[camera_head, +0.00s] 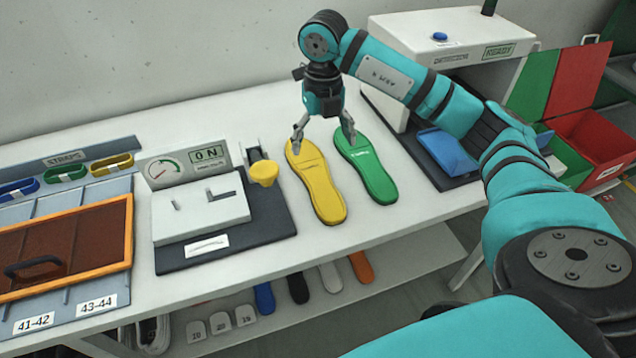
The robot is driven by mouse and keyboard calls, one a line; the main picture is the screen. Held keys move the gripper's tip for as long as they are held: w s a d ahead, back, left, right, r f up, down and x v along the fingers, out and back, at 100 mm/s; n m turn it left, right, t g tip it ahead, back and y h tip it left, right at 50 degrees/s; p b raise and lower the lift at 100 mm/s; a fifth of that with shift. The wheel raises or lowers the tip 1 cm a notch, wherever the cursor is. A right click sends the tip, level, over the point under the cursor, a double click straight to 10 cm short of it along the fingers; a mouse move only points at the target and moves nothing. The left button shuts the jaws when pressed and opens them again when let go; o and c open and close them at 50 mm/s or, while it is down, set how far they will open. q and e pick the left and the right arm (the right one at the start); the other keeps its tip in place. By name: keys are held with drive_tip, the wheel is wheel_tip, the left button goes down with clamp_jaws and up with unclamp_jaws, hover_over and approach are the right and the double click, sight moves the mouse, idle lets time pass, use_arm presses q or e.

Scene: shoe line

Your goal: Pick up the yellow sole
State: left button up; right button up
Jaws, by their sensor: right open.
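The yellow sole (321,187) lies flat on the white table, its long axis running from the back toward the front edge. A green sole (371,170) lies beside it on the right, with a narrow gap. My right gripper (323,142) points down above the far ends of the two soles. Its fingers are spread and empty, one over the yellow sole's far end and the other over the green sole's far end. I cannot tell the exact height above them. My left gripper is not in view.
A white press with a gauge and yellow knob (264,172) stands left of the soles. A white metal detector machine (440,40) with a blue tray (446,152) stands at the right. More soles (331,277) lie on the lower shelf. A brown-lidded box (65,245) is at far left.

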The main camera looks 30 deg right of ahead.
drive_tip(key=p, duration=0.1)
hover_over(321, 186)
drive_tip(key=f, duration=0.5)
drive_tip(key=shift+s+f, duration=0.3)
drive_tip(key=shift+f, duration=0.05)
wheel_tip(321, 186, down, 2)
drive_tip(key=shift+w+f, duration=0.15)
drive_tip(key=shift+f+p, duration=0.7)
drive_tip(key=shift+f, duration=0.15)
wheel_tip(321, 186, down, 4)
drive_tip(key=shift+w+r+p, duration=0.15)
drive_tip(key=shift+p, duration=0.4)
drive_tip(key=shift+f, duration=0.2)
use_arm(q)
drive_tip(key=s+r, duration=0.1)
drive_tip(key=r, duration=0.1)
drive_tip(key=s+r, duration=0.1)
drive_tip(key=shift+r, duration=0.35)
use_arm(e)
drive_tip(key=c, duration=1.5)
